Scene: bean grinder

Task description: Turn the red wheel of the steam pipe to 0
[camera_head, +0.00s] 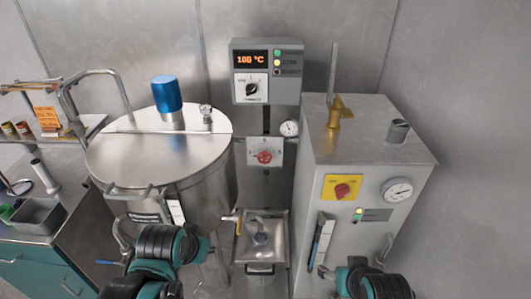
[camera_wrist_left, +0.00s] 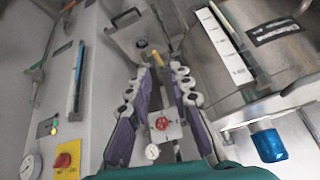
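The red wheel (camera_head: 264,157) sits on a white square dial plate (camera_head: 278,150), mounted on the vertical pipe below a control box. The dial marks are too small to read. In the left wrist view the red wheel (camera_wrist_left: 162,124) shows between the gripper's fingers, apart from them and farther away. My left gripper (camera_wrist_left: 161,70) is open and empty, with two purple-and-white fingers spread. In the head view only my left forearm shows at the lower left; its fingers are hidden. My right arm shows at the lower right edge, with no gripper fingers visible.
A control box (camera_head: 266,72) reads 100 °C above the wheel. A steel tank (camera_head: 160,150) with a blue cap (camera_head: 167,93) stands left. A grey cabinet (camera_head: 360,170) with a red knob and gauge stands right. A lidded metal container (camera_head: 262,240) stands below the wheel.

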